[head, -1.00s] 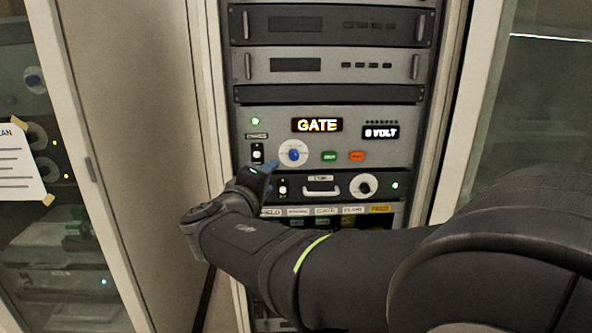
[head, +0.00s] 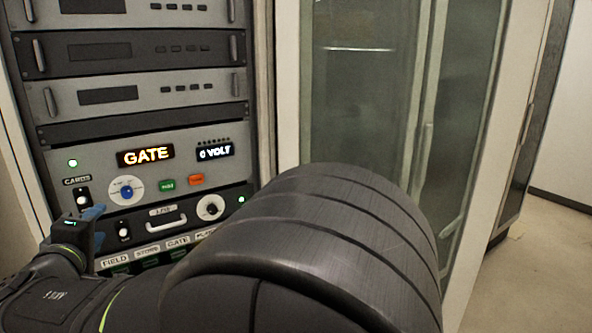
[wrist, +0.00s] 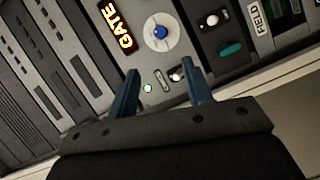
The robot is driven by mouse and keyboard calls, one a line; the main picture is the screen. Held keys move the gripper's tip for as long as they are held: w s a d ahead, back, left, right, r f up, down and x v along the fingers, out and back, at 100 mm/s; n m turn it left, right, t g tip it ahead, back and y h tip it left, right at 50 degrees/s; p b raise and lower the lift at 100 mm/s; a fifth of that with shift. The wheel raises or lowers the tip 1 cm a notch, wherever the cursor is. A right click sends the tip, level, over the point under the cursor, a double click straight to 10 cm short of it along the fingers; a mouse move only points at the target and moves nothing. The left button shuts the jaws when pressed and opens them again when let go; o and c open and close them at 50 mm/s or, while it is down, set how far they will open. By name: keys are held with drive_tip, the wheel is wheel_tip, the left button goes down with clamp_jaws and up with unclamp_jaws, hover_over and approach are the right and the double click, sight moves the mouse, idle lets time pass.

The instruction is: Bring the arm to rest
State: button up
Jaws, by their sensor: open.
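My gripper (wrist: 163,92) is open and empty in the wrist view, its two blue fingers apart. It points at the grey paging panel (head: 100,160), near the green lamp and the toggle switch (wrist: 177,74). In the head view my gripper (head: 93,222) is at the lower left, in front of the lower left part of the rack, partly hidden by my own arm.
A green button (head: 167,185) and an orange button (head: 197,180) are beside the knob. Below is a drawer handle (head: 166,223) and a black-and-white knob (head: 211,207). A glass-door cabinet (head: 365,110) stands right of the rack. Open floor (head: 545,250) shows at far right.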

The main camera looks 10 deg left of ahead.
sight(127, 193)
drive_tip(key=x, duration=1.4)
drive_tip(key=shift+w+a+f, duration=0.1)
drive_tip(key=shift+w+a, duration=0.05)
drive_tip(key=shift+w, duration=0.05)
drive_tip(key=v, duration=1.8)
drive_tip(key=x, duration=1.8)
drive_tip(key=shift+w+m+g, duration=0.1)
drive_tip(key=shift+m+g, duration=0.2)
drive_tip(key=shift+m, duration=0.5)
drive_tip(key=m+g, duration=0.1)
drive_tip(key=m, duration=0.1)
drive_tip(key=m+g, duration=0.1)
drive_tip(key=shift+r+m+y, duration=0.3)
drive_tip(key=shift+m, duration=0.1)
drive_tip(key=m+g+y, duration=0.1)
drive_tip(key=m+g, duration=0.1)
drive_tip(key=m, duration=0.1)
drive_tip(key=shift+g, duration=0.3)
